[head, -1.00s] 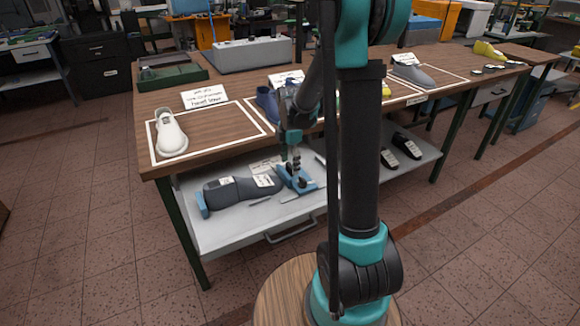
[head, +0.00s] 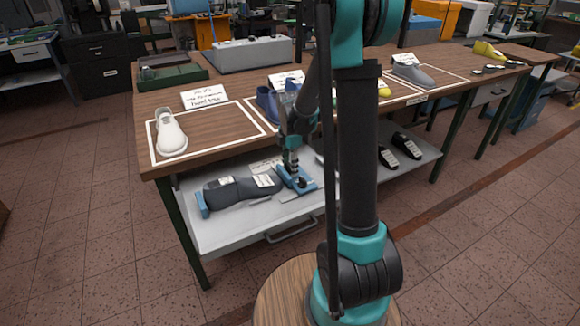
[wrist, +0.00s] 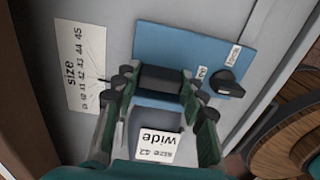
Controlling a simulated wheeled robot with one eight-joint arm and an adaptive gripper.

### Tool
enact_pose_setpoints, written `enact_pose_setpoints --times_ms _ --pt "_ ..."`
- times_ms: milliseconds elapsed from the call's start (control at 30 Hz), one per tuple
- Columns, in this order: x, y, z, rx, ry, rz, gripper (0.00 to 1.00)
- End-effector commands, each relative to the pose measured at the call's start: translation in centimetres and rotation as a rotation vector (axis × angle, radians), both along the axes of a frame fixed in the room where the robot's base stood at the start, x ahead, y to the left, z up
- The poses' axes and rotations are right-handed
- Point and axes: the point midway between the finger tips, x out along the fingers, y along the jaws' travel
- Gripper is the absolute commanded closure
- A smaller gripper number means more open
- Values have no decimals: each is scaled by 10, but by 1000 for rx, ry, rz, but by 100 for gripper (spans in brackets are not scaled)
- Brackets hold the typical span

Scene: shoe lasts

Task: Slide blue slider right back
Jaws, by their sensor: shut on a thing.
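The blue slider (head: 297,180) is a flat blue plate on the grey lower shelf, at the right end of a dark grey shoe last (head: 240,189). In the wrist view the blue slider (wrist: 190,48) carries a black knob (wrist: 228,84) beside "lock" and a partly hidden label. A dark raised handle (wrist: 160,78) stands on the plate. My gripper (wrist: 157,84) is shut on this handle, one finger on each side. In the head view my gripper (head: 291,165) is down at the slider. A "wide, size 42" label (wrist: 158,146) lies between my fingers.
A size scale card (wrist: 80,65) lies left of the slider. A smaller blue block (head: 202,204) is at the last's left end. The wooden tabletop (head: 215,135) with a white shoe (head: 171,134) is above the shelf. Black shoes (head: 405,146) lie farther right on the shelf.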

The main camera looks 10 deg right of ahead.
Motion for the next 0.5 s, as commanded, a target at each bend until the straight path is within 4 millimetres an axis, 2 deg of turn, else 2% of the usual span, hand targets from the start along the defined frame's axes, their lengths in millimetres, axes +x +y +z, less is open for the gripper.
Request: enact_pose_setpoints --times_ms 233,500 --pt "2 -6 0 0 0 -2 100" --pt "19 -57 0 0 0 -5 100"
